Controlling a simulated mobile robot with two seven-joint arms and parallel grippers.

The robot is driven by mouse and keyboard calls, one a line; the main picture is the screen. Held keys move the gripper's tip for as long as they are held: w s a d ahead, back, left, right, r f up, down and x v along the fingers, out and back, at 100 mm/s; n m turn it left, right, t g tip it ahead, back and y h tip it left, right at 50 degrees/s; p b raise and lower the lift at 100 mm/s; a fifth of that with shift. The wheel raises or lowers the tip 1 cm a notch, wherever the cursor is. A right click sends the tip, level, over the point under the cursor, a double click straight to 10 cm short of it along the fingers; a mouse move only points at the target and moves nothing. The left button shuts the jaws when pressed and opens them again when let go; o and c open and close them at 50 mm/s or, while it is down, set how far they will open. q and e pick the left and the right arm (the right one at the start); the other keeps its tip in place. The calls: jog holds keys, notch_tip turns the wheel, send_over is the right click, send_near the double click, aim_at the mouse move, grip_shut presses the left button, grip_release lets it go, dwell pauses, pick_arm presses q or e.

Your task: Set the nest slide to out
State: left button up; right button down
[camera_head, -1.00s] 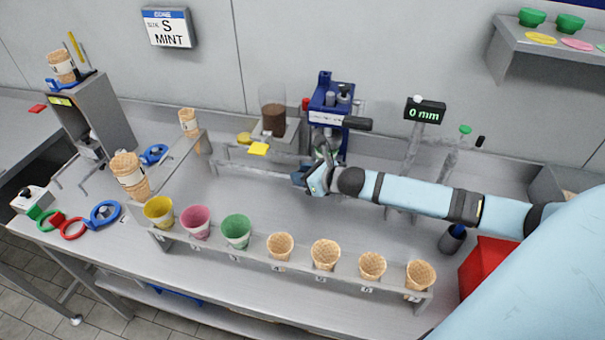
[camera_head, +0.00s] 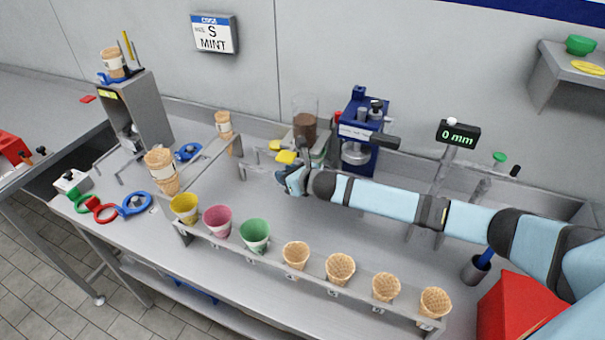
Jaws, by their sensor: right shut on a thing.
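My right gripper (camera_head: 289,181) is in front of and to the left of the blue press (camera_head: 358,132), low over the steel bench. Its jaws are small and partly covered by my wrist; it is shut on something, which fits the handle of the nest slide. The slide itself is mostly hidden behind my gripper and forearm, so I cannot read its exact position. A round metal part (camera_head: 357,153) shows under the press head. My left gripper is not in view.
A rack (camera_head: 300,275) with several cones and coloured cups runs along the front of the bench. A hopper with brown contents (camera_head: 305,130) and yellow pieces (camera_head: 286,157) are behind my gripper. A display (camera_head: 458,134) reads 0 mm. A red box (camera_head: 512,305) stands at front right.

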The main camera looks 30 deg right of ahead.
jog(key=shift+w+a, duration=0.25)
jog(key=shift+w, duration=0.1)
jog(key=c, duration=0.9)
grip_release()
jog(key=shift+o, duration=0.2)
jog(key=v, duration=1.3)
jog(key=shift+s+r+b, duration=0.25)
jog(key=shift+s+b, duration=0.1)
jog(key=shift+b, duration=0.1)
